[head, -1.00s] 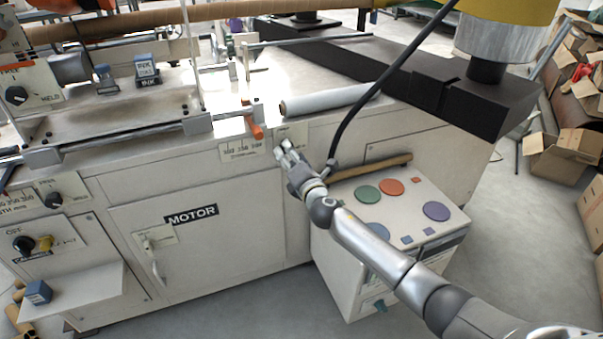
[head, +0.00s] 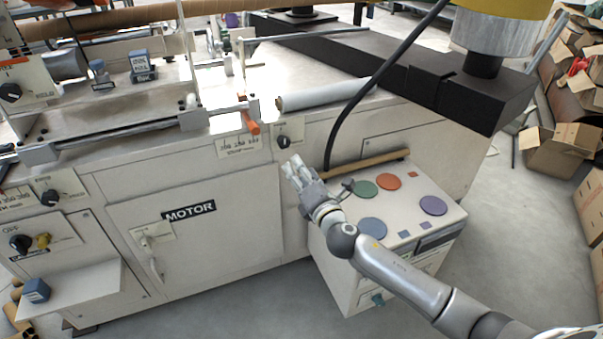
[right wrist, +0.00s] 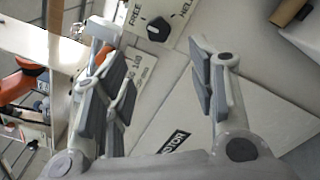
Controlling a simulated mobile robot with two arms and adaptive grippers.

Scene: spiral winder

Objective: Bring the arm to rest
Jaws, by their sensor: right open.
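My right arm (head: 400,276) comes in from the lower right of the head view. Its gripper (head: 294,168) is in front of the winder's front panel, below a black knob (head: 283,141) and apart from it. In the right wrist view the two fingers (right wrist: 160,88) are spread wide with nothing between them. That view shows the black knob (right wrist: 158,28) on its labelled plate beyond the fingers, and part of the MOTOR label (right wrist: 174,141) below. My left gripper is in neither view.
A white cabinet (head: 345,285) with coloured discs on top stands under my right forearm. An orange handle (head: 250,127) juts from the winder's edge, beside a pale roll (head: 325,97). A black cable (head: 352,104) hangs behind the gripper. Grey floor (head: 500,240) is clear at right.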

